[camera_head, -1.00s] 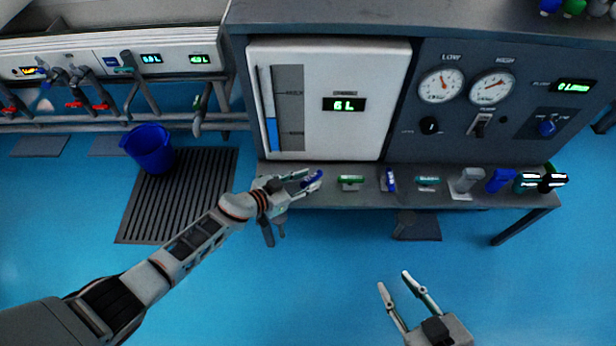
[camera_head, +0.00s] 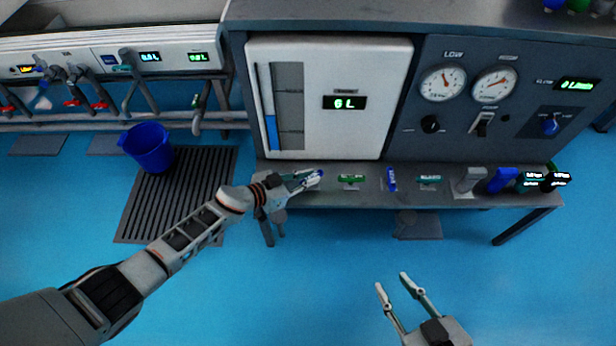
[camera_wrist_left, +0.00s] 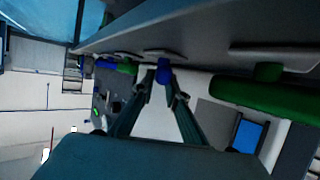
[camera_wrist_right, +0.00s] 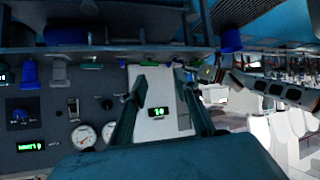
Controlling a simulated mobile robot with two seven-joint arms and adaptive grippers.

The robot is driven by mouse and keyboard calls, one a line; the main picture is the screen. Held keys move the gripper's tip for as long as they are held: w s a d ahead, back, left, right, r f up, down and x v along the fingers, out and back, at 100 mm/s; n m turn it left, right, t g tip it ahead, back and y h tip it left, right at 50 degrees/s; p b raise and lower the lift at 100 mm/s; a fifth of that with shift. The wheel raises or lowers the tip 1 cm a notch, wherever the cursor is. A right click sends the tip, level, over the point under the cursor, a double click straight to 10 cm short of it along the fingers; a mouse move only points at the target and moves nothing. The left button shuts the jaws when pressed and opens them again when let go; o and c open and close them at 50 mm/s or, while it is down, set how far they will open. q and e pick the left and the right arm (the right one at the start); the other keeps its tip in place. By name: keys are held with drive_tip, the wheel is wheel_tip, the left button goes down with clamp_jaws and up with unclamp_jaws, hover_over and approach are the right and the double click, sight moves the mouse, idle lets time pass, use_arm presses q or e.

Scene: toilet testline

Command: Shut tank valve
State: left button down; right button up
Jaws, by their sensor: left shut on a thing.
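A row of valve handles sits along the ledge below the tank panel. The leftmost is a blue valve handle (camera_wrist_left: 163,74), which lies slantwise in the head view and is partly hidden by my fingers. My left gripper (camera_head: 313,178) is shut on this blue handle; in the left wrist view the handle is between the fingertips. To its right on the ledge are a green handle (camera_head: 351,179), a second blue handle (camera_head: 392,179) pointing front to back, and another green handle (camera_head: 429,179). My right gripper (camera_head: 392,280) is open and empty, low over the floor.
The tank panel (camera_head: 385,70) reads 6 L above the ledge. Two gauges (camera_head: 443,83) and switches are to its right. A grey block (camera_head: 468,180) and a blue block (camera_head: 502,179) stand on the ledge's right part. A blue bucket (camera_head: 148,147) stands on a floor grate at left.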

use_arm(q)
drive_tip(key=shift+a+f+m+g+h+b, duration=0.15)
drive_tip(key=shift+f+m+g+h+b, duration=0.25)
drive_tip(key=shift+m+g, duration=0.3)
drive_tip(key=shift+f+m+g+h+b, duration=0.15)
drive_tip(key=shift+m+g+h+b, duration=0.25)
drive_tip(key=shift+m+g+b, duration=0.4)
drive_tip(key=shift+w+f+m+g+b, duration=0.1)
drive_tip(key=shift+m+g+b, duration=0.6)
drive_tip(key=shift+g, duration=0.2)
drive_tip(key=shift+m+g+h+b, duration=0.3)
drive_tip(key=shift+m+g+b, duration=0.3)
drive_tip(key=shift+g+b, duration=0.1)
drive_tip(key=shift+w+a+m+g+b, duration=0.1)
drive_tip(key=shift+w+m+g+b, duration=0.05)
drive_tip(key=shift+m+g+b, duration=0.3)
drive_tip(key=shift+r+m+g+b, duration=0.25)
drive_tip(key=shift+g+b, duration=0.15)
drive_tip(key=shift+g, duration=0.05)
drive_tip(key=shift+w+r, duration=0.15)
drive_tip(key=shift+r, duration=0.05)
use_arm(e)
drive_tip(key=w+a+r+m+t+y, duration=0.1)
drive_tip(key=a+r+m, duration=0.1)
drive_tip(key=a+m, duration=0.2)
drive_tip(key=a, duration=0.3)
drive_tip(key=shift+r+y, duration=0.25)
drive_tip(key=shift+y, duration=0.15)
drive_tip(key=shift+a, duration=0.1)
